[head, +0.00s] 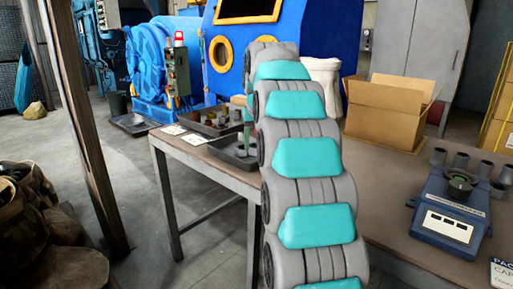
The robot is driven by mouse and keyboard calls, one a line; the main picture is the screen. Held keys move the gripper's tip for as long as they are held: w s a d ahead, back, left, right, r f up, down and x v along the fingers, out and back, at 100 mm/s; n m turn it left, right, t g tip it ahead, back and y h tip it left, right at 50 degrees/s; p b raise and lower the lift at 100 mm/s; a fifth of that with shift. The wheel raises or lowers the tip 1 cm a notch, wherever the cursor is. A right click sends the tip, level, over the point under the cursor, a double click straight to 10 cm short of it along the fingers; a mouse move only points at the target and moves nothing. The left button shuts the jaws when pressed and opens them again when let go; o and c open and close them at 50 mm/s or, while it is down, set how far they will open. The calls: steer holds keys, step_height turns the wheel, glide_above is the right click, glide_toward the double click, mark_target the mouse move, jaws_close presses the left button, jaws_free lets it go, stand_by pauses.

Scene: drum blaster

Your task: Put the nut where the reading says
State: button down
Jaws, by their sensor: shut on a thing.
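My arm fills the middle of the head view, and its far end bends down out of sight behind its own links. My gripper and whatever it holds are hidden there. No nut can be made out for certain. A blue bench instrument (446,222) stands on the table at the right. It has a pale display panel (449,226) whose reading is too small to tell. A dark round dish (460,182) on its top has something greenish in it. A dark tray (218,154) on the table, left of my arm, holds small parts and is partly hidden by the arm.
A second tray (186,120) with several small parts lies behind it, beside white cards (174,130). Several grey cups (437,157) stand behind the instrument. An open cardboard box (380,122) stands at the back right. A post (82,130) and sacks (45,230) are at left.

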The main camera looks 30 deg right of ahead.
steer(key=shift+f, duration=0.8)
steer(key=shift+f, duration=0.3)
steer(key=shift+c, duration=1)
jaws_free()
steer(key=shift+f, duration=0.1)
steer(key=shift+r, duration=0.55)
steer(key=v, duration=1.1)
steer(key=shift+r, duration=0.3)
steer(key=shift+s, duration=0.15)
